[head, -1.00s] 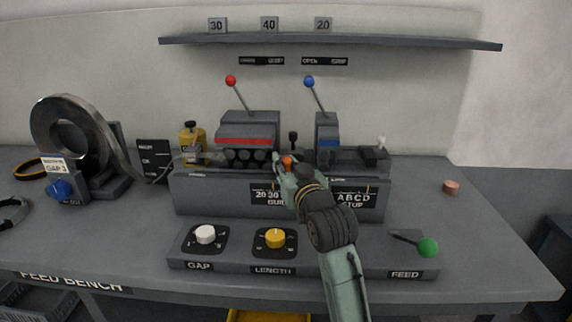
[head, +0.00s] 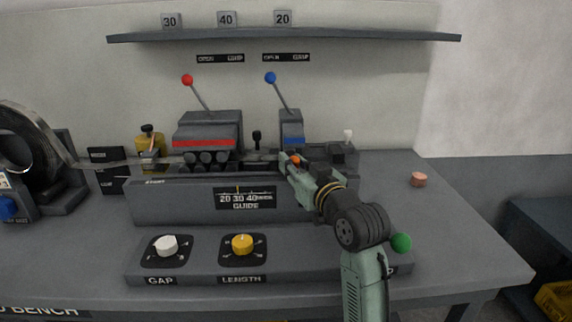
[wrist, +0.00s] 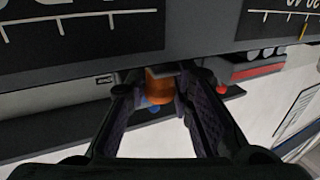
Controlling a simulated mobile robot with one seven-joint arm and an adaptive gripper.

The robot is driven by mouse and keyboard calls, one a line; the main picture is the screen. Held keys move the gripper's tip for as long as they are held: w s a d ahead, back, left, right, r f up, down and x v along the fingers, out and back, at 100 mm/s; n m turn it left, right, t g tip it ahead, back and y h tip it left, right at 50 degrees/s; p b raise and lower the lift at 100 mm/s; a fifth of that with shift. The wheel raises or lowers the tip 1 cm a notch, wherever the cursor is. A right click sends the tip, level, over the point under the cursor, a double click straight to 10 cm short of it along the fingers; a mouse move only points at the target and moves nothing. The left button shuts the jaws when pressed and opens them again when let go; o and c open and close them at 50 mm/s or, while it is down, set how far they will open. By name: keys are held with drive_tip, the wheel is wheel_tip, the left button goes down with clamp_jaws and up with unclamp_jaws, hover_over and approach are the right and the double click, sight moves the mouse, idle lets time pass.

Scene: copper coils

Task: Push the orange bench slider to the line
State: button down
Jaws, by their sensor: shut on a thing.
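The orange slider knob (head: 295,160) sits at the top of the grey bench block (head: 180,205), below and slightly right of the blue-lever clamp (head: 291,130). My gripper (head: 289,164) is shut on the knob. In the wrist view the orange knob (wrist: 160,86) shows between the two dark fingers of my gripper (wrist: 160,95). A black scale with white tick lines (wrist: 80,30) lies close beside the knob there. My arm hides the right part of the block's front in the head view. I cannot tell which line the slider is at.
The guide label (head: 246,198) is left of my arm. The red-lever clamp (head: 208,135) stands left of the blue one. White (head: 166,245) and yellow (head: 242,244) dials and a green knob (head: 401,243) are in front. A copper piece (head: 418,179) lies right, with clear bench around it.

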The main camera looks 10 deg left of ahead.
drive_tip(key=c, duration=1.4)
unclamp_jaws()
drive_tip(key=shift+a, duration=0.1)
